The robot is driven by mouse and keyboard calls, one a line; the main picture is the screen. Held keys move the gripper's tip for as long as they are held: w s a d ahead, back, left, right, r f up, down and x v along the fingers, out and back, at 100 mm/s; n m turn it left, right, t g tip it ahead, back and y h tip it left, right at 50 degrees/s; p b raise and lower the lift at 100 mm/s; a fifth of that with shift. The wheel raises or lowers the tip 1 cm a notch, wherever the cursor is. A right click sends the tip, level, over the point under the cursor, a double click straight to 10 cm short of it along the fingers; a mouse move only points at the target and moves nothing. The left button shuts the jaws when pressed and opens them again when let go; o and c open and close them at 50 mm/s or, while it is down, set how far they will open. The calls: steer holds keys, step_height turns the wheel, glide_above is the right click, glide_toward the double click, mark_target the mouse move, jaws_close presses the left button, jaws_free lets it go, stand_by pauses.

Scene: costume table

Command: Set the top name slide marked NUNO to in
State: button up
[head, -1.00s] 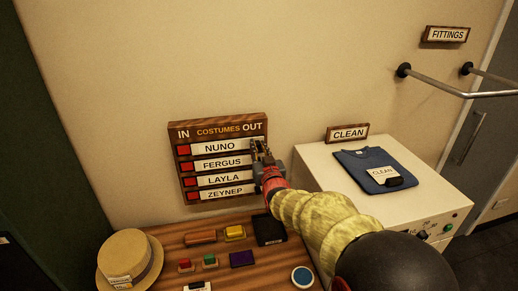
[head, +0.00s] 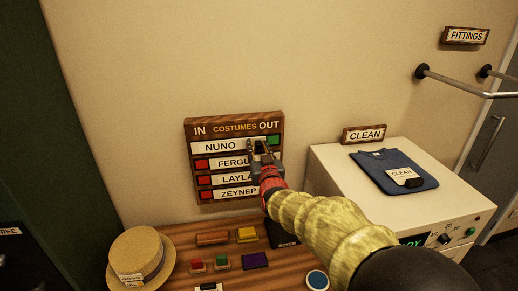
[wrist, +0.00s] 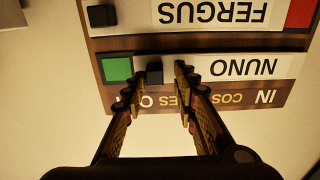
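The costumes board (head: 234,118) hangs on the wall, marked IN at left and OUT at right. The white NUNO slide (head: 217,147) is in its top row, at the IN end, with a green patch (head: 273,140) bare at the OUT end. In the upside-down wrist view the slide (wrist: 246,68) has a dark knob (wrist: 154,75) beside the green patch. My gripper (head: 260,147) is at the slide's right part. Its fingers (wrist: 157,82) are apart, one each side of the knob, with gaps visible; touching cannot be told.
The FERGUS (head: 232,162), LAYLA (head: 234,180) and ZEYNEP (head: 236,192) slides below show red patches at left. A wooden table (head: 190,240) with a straw hat (head: 140,260) and small blocks lies below. A white cabinet (head: 340,165) with a folded blue shirt stands at right.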

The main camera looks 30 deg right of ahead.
steer(key=shift+o, duration=0.4)
steer(key=shift+s, duration=0.15)
steer(key=shift+s, duration=0.3)
steer(key=v, duration=1.1)
steer(key=shift+a, duration=0.1)
